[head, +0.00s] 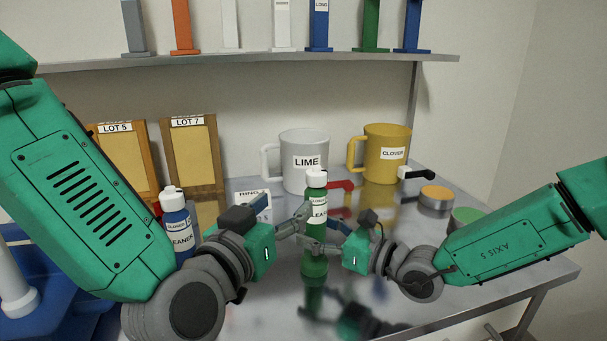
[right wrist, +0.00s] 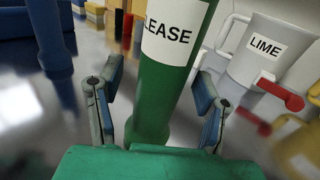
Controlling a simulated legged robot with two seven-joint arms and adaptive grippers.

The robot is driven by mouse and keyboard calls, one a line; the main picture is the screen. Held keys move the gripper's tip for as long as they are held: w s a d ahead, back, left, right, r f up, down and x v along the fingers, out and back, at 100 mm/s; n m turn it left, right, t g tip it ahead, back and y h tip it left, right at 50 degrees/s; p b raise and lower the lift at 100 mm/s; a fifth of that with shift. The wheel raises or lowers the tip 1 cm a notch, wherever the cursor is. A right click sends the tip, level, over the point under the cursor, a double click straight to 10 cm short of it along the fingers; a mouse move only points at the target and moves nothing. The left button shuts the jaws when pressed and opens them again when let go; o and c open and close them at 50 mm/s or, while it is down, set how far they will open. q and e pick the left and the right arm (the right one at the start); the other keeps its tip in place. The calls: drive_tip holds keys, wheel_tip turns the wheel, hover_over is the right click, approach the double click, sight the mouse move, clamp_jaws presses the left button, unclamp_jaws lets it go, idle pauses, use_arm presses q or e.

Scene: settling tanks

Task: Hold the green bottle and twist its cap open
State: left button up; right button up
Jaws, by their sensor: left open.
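The green bottle (head: 315,265) stands upright on the shiny metal table, with a white label and a white cap (head: 316,176) on top. It also fills the middle of the right wrist view (right wrist: 163,90), where its cap is out of frame. My left gripper (head: 303,222) is open beside the bottle's upper part, at label height and below the cap. My right gripper (head: 322,247) is lower; in the right wrist view its two fingers (right wrist: 158,105) stand either side of the bottle, with narrow gaps, so it looks open around the bottle.
A blue bottle (head: 177,225) stands left, partly behind my left arm. Behind are a white LIME mug (head: 305,175), a yellow mug (head: 385,160), a red-handled item (head: 340,186) and two wooden frames (head: 193,155). Round tins (head: 435,198) sit right. A shelf (head: 250,62) runs above.

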drive_tip(key=v, duration=1.2)
drive_tip(key=shift+w+d+f, duration=0.1)
drive_tip(key=shift+d, duration=0.05)
